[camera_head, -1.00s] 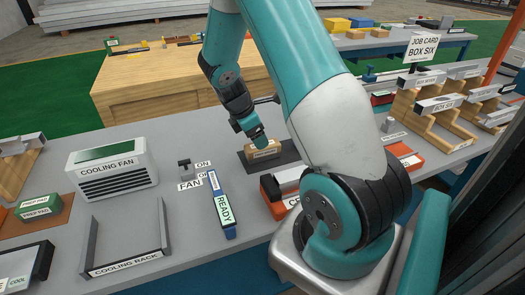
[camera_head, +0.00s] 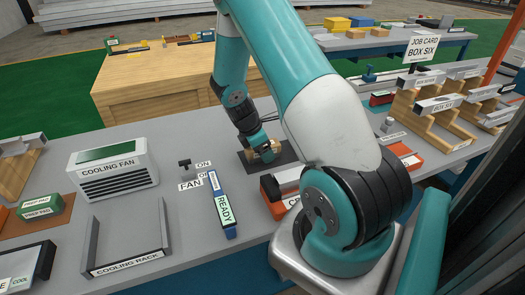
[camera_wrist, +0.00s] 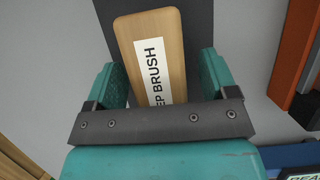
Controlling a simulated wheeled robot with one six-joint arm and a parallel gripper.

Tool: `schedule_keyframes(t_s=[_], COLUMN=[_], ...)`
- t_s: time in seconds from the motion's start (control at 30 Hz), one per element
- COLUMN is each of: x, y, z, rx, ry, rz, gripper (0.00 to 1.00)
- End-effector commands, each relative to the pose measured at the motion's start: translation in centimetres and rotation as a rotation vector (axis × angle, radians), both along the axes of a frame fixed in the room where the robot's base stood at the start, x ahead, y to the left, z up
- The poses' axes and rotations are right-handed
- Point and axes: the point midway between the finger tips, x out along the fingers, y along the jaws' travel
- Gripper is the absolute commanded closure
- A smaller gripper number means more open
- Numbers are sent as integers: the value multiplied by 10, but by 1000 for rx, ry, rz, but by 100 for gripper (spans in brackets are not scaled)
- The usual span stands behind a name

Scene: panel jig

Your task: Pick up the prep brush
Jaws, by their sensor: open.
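The prep brush is a pale wooden block with a white label reading "...EP BRUSH" in the wrist view (camera_wrist: 152,45). It lies on a dark mat (camera_wrist: 200,30) on the grey bench. In the head view the brush (camera_head: 265,155) is partly hidden by my gripper (camera_head: 262,146), which is low over it. In the wrist view the two teal fingers of my gripper (camera_wrist: 162,88) stand apart, one on each side of the brush's near end. Gaps show between the fingers and the wood. The brush's near end is hidden behind the gripper body.
An orange-and-black tool (camera_head: 285,190) and a blue device marked READY (camera_head: 223,208) lie close by on the bench. A fan switch (camera_head: 185,168), a cooling fan (camera_head: 112,166) and a cooling rack (camera_head: 128,263) are to the left. Wooden stands (camera_head: 430,118) are at right.

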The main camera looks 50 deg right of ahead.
Motion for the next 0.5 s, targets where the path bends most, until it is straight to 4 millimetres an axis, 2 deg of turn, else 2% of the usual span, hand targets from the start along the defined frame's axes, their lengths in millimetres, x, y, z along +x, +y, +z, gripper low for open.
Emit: schedule_keyframes(t_s=[0.5], x=[0], y=[0], z=[-5], rx=[0], ry=[0], rz=[0], gripper=[21])
